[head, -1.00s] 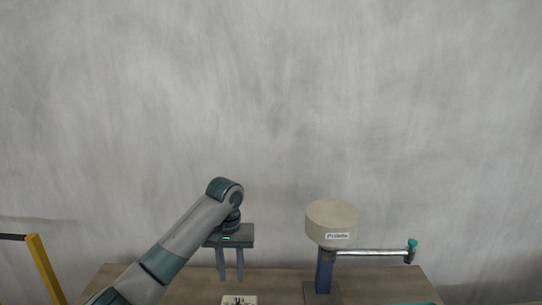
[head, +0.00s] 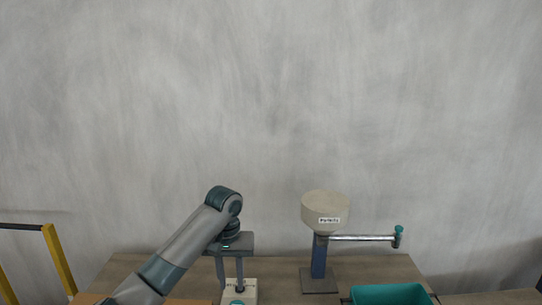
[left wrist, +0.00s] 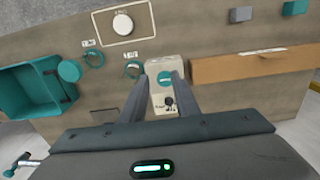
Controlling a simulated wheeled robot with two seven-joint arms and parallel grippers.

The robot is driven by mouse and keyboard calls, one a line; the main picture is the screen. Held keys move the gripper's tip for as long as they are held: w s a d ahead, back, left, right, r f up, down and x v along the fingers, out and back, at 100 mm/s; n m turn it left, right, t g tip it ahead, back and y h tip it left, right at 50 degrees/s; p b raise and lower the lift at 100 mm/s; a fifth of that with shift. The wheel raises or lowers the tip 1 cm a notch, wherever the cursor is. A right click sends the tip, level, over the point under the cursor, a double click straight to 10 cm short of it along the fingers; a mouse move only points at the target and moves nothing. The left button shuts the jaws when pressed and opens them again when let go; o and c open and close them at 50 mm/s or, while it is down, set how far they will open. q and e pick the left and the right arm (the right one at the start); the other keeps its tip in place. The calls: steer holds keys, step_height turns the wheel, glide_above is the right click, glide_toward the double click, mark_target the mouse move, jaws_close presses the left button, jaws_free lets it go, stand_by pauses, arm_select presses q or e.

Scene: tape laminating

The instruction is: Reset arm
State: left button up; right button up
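My left gripper (head: 230,284) points down over the table, its two fingers apart with a visible gap. In the left wrist view the open fingers (left wrist: 161,84) stand on either side of a small white device (left wrist: 165,62) with a teal round part and a black lever. I cannot tell whether they touch it. In the head view the white device (head: 246,296) is at the bottom edge, just below the fingers. My right gripper is not in view.
A cream drum on a blue post (head: 325,212) has a bar reaching right. A teal bin (head: 390,294) is at the front right. The left wrist view shows a brown box (left wrist: 245,66), teal rings (left wrist: 93,58) and a white plate (left wrist: 122,24) on the table.

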arm_select(q)
steer(key=s+d+f+m+t+h, duration=0.1)
steer(key=s+d+f+m+h, duration=0.1)
steer(key=s+f, duration=1.8)
steer(key=s+a+t+y, duration=0.1)
steer(key=s+a, duration=0.4)
steer(key=s, duration=0.3)
steer(key=s+a+f+t, duration=0.1)
steer(key=s+a, duration=0.3)
steer(key=s, duration=0.4)
steer(key=s+a+y, duration=0.1)
steer(key=s+a, duration=0.4)
steer(key=s, duration=0.3)
step_height(320, 180, down, 32)
steer(key=s+g+b, duration=0.1)
steer(key=s+b, duration=0.1)
steer(key=b, duration=0.1)
steer(key=s+a+f+g+b, duration=0.1)
steer(key=s+a+f, duration=0.2)
steer(key=s+f, duration=1.4)
steer(key=shift+s+f, duration=0.3)
steer(key=shift+f, duration=0.45)
